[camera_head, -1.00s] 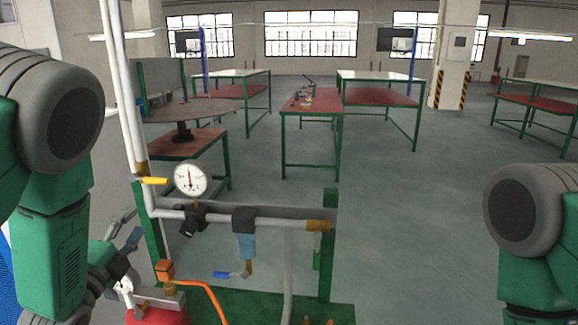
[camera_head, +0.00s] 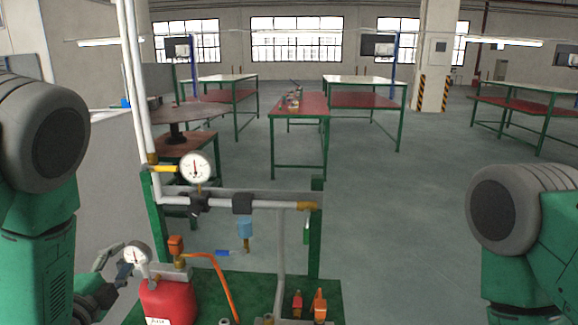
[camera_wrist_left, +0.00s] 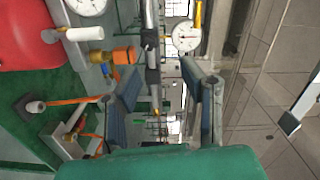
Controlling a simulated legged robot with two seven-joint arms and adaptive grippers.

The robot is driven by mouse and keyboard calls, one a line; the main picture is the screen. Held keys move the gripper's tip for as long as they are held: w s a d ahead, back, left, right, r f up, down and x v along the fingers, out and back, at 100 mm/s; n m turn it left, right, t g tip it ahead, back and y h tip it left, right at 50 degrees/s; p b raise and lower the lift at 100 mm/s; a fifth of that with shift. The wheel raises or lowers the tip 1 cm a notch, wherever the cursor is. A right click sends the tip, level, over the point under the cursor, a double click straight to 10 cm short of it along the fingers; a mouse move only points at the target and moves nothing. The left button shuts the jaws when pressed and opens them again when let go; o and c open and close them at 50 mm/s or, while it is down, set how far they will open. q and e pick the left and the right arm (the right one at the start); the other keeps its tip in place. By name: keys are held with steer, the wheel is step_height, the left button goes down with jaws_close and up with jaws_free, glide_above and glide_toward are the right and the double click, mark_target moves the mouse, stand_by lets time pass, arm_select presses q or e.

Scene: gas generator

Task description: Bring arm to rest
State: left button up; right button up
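My left arm comes in at the left edge of the head view, with the left gripper (camera_head: 112,267) low beside the gas rig, left of the red cylinder (camera_head: 170,302). Most of this gripper is hidden or cut off there. In the left wrist view the two fingers of the gripper (camera_wrist_left: 165,98) stand apart with nothing held between them. The red cylinder also shows in that view (camera_wrist_left: 28,38), left of the fingers. My right arm is at the right edge of the head view, but its gripper is out of frame.
The rig's green frame (camera_head: 315,230) carries grey pipes and a pressure gauge (camera_head: 195,167). An orange hose (camera_head: 222,283) runs by the cylinder. Red-topped tables (camera_head: 300,106) stand farther back. The grey floor (camera_head: 400,230) between the rig and my right arm is clear.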

arm_select(q)
steer(key=s+d+f+n+g+y, duration=0.1)
steer(key=s+f+n+g, duration=0.3)
steer(key=s+f, duration=0.45)
steer(key=s+d+f+n+g, duration=0.1)
steer(key=s+f+n+g, duration=0.35)
steer(key=f, duration=0.65)
steer(key=s+d+f+n+g, duration=0.1)
steer(key=s+f+n+g, duration=0.1)
steer(key=s, duration=0.5)
steer(key=s+d+f+n+g+b, duration=0.1)
steer(key=s+d+f+n+g, duration=0.1)
steer(key=s, duration=0.6)
steer(key=s+d+f+n+g, duration=0.1)
steer(key=s+f+n+g, duration=0.2)
steer(key=s, duration=0.4)
steer(key=shift+s+d+f+g, duration=0.15)
steer(key=shift+d+f+g, duration=0.1)
steer(key=shift+f+g, duration=0.45)
steer(key=shift+w+r, duration=0.1)
steer(key=shift+w, duration=0.1)
